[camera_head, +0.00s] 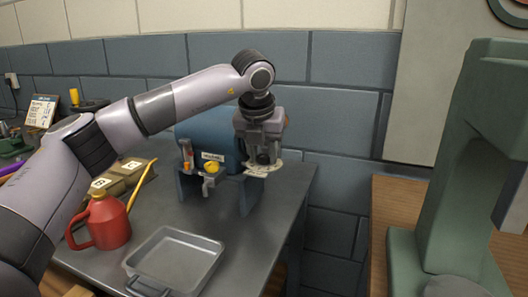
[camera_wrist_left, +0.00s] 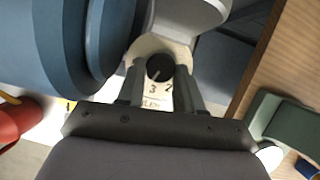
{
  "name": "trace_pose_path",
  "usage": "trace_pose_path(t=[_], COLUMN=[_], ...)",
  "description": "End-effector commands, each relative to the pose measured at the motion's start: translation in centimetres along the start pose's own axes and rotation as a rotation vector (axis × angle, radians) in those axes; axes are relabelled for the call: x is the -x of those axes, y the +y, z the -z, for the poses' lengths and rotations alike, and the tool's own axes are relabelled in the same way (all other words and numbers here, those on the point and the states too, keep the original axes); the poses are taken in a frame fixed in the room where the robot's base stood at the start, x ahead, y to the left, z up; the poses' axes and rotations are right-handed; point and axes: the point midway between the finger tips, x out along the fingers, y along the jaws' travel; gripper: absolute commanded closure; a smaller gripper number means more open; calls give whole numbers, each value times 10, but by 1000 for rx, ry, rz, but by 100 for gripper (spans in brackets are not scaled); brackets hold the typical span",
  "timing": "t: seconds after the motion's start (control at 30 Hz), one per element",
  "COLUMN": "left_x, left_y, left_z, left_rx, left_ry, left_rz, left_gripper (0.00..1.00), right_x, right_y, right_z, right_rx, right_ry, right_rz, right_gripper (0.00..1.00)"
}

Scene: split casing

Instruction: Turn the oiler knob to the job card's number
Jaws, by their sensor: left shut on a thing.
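The oiler knob (camera_wrist_left: 160,68) is small, round and black in the left wrist view, with a pale pointer line. It sits on a cream dial plate (camera_wrist_left: 146,46) with printed numbers; a 3 and what looks like a 2 show beside the fingers. My left gripper (camera_wrist_left: 159,78) is shut on the knob, one finger on each side. In the head view my left gripper (camera_head: 263,158) points down over the dial plate (camera_head: 265,169), beside the blue machine body (camera_head: 208,143), and hides the knob. The job card (camera_head: 41,111) stands at the far left; its writing is too small to read. My right gripper is not in view.
A red oil can (camera_head: 107,222) and a grey metal tray (camera_head: 176,262) stand on the front of the grey bench. Olive boxes (camera_head: 120,178) lie behind the can. A green machine (camera_head: 449,190) stands on the wooden bench at right, across a gap.

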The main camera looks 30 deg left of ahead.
Motion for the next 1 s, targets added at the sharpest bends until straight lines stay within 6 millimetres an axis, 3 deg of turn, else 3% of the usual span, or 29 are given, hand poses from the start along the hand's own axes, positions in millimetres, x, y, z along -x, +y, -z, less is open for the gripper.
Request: trace_pose_path(t=[0.67, 0.7, 0.77, 1.0], left_x=[1, 1, 1, 1], left_y=[1, 1, 1, 2], left_z=[0, 0, 0, 0], left_rx=[-71, -71, -70, -70], left_ry=[0, 0, 0, 0], left_rz=[31, 31, 30, 29], left_gripper=[95, 55, 39, 39], right_x=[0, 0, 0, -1], right_y=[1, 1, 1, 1], right_z=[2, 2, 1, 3], right_rx=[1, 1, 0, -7], right_ry=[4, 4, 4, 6], right_rz=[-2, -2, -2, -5], right_gripper=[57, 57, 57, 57])
